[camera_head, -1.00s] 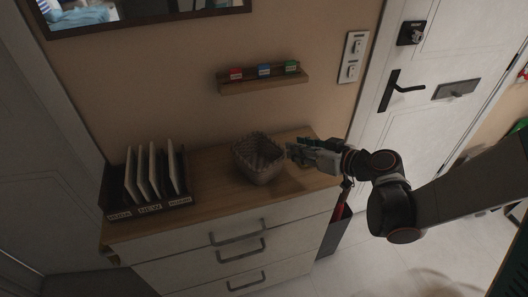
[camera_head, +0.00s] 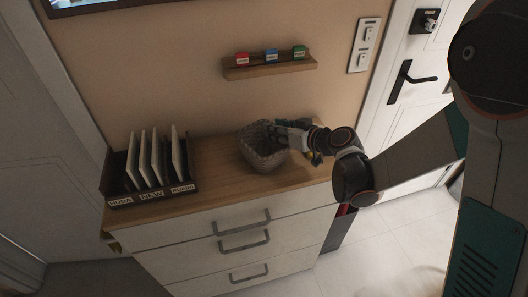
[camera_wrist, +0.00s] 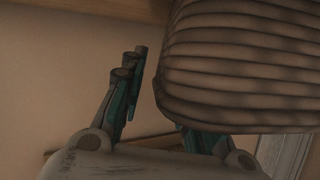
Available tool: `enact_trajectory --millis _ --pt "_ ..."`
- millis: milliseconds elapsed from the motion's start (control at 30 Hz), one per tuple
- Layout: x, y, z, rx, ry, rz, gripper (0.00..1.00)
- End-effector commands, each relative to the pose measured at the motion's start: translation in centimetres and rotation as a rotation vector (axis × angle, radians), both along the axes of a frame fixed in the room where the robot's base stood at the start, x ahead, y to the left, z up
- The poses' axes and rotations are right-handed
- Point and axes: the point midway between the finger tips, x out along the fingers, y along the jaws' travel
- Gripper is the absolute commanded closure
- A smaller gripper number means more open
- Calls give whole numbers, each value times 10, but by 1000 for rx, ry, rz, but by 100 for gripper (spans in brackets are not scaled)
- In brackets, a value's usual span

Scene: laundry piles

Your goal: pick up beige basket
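The beige basket (camera_head: 262,158), ribbed and woven with a wavy rim, stands on the wooden top of the dresser, towards its right half. In the wrist view its ribbed wall (camera_wrist: 240,70) fills the upper right. My gripper (camera_head: 284,133) is at the basket's right and back rim, reaching in from the right. In the wrist view one finger stands left of the basket with a gap to it. The other finger is mostly hidden behind the basket's wall. The fingers are apart, and I cannot tell whether the hidden one touches the basket.
A dark file rack (camera_head: 150,197) with several upright white panels stands on the dresser's left. A small wall shelf (camera_head: 270,68) with coloured blocks hangs above the basket. The dresser top (camera_head: 215,185) is clear between rack and basket. Small yellowish items (camera_head: 314,158) lie right of the basket.

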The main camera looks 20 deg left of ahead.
Motion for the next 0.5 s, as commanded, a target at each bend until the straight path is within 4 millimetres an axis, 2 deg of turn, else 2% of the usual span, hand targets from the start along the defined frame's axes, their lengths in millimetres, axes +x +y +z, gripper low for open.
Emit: enact_trajectory --millis 100,300,433,500 --pt "5 8 -5 0 -1 1 71" --pt "5 8 -4 0 0 0 71" --pt "5 8 -4 0 0 0 100" --pt "5 8 -4 0 0 0 100"
